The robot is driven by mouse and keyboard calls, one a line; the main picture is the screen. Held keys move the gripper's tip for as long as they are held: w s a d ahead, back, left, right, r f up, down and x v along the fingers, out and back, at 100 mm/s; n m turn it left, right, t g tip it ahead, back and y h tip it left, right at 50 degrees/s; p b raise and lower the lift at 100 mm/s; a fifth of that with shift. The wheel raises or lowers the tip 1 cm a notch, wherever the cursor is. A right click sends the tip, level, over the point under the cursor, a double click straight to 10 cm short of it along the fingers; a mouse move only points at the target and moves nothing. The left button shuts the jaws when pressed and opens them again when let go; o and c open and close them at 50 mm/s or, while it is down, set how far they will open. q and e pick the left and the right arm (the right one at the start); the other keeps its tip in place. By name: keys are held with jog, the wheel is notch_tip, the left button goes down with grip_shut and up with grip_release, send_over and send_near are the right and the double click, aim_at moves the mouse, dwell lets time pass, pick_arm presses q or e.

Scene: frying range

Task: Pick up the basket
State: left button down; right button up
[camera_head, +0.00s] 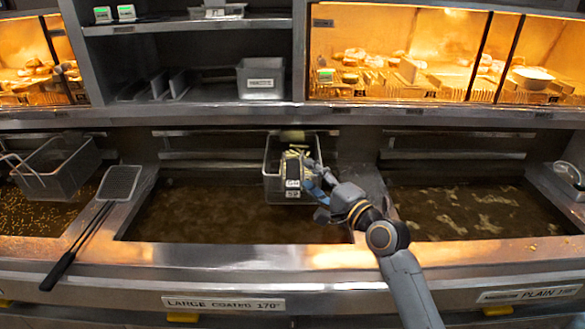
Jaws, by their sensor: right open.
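A wire fry basket (272,188) hangs in the middle fryer vat, against its back wall. A dark strip with two small white labels and a pale, ribbed top part lies at its right side. My right gripper (308,177) is open at the right side of this basket, close to the labelled strip. I cannot tell whether it touches the basket. The gripper and the strip hide part of the basket's right side. A second wire basket (62,168) hangs over the left vat. My left gripper is not in view.
The middle vat (200,212) and right vat (470,210) hold brown oil. A skimmer (118,184) with a black handle lies on the divider at left. Above are a shelf with a metal container (260,80) and lit food cabinets (400,55).

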aim_at(299, 166)
jog(key=shift+p+x, duration=0.7)
jog(key=shift+x, duration=2.1)
jog(key=shift+d+f, duration=0.1)
jog(key=shift+f, duration=0.05)
grip_shut()
